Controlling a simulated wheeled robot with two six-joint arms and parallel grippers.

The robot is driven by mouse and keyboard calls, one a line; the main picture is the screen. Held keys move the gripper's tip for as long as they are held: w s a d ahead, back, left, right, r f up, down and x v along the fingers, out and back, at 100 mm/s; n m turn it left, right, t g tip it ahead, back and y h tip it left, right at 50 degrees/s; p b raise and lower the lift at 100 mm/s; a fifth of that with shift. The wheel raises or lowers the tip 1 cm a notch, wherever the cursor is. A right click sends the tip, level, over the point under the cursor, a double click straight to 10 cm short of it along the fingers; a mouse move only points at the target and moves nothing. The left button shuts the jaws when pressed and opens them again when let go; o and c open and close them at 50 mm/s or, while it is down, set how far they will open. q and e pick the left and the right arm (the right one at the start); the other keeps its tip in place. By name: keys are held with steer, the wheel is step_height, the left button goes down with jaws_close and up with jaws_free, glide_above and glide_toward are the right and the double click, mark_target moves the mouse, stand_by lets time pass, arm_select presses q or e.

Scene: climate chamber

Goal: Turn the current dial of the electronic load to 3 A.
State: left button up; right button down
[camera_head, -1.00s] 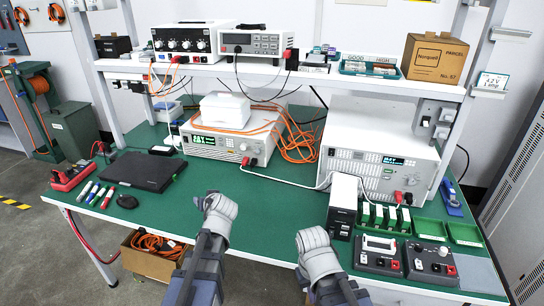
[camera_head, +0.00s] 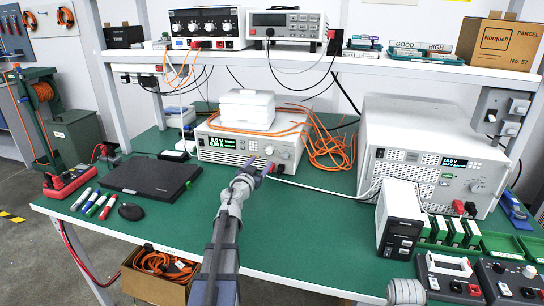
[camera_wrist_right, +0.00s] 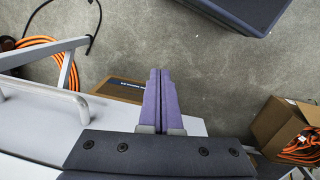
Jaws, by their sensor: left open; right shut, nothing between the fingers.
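A white bench instrument (camera_head: 250,148) with a lit green display and knobs on its right side stands mid-table under the shelf; I take it for the electronic load, though its label is too small to read. My left gripper (camera_head: 256,172) is open in front of the right part of its panel, its purple fingers near the lower knob and terminals. It partly hides that part, and I cannot tell whether it touches a dial. My right gripper (camera_wrist_right: 156,97) is shut and empty, pointing at the floor in the right wrist view; its fingers are out of the head view.
A large white instrument (camera_head: 430,160) stands to the right, with a white box (camera_head: 397,218) before it. Orange cables (camera_head: 330,148) lie between the instruments. A white case (camera_head: 247,108) sits on the middle instrument. A black laptop (camera_head: 150,178) and mouse (camera_head: 131,211) lie left.

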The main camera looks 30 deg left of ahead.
mark_target(269, 152)
arm_select(q)
steer(key=w, duration=0.2)
steer(key=w+a, duration=0.1)
steer(key=w, duration=0.4)
steer(key=shift+w+a, duration=0.25)
steer(key=shift+s, duration=0.1)
jaws_close()
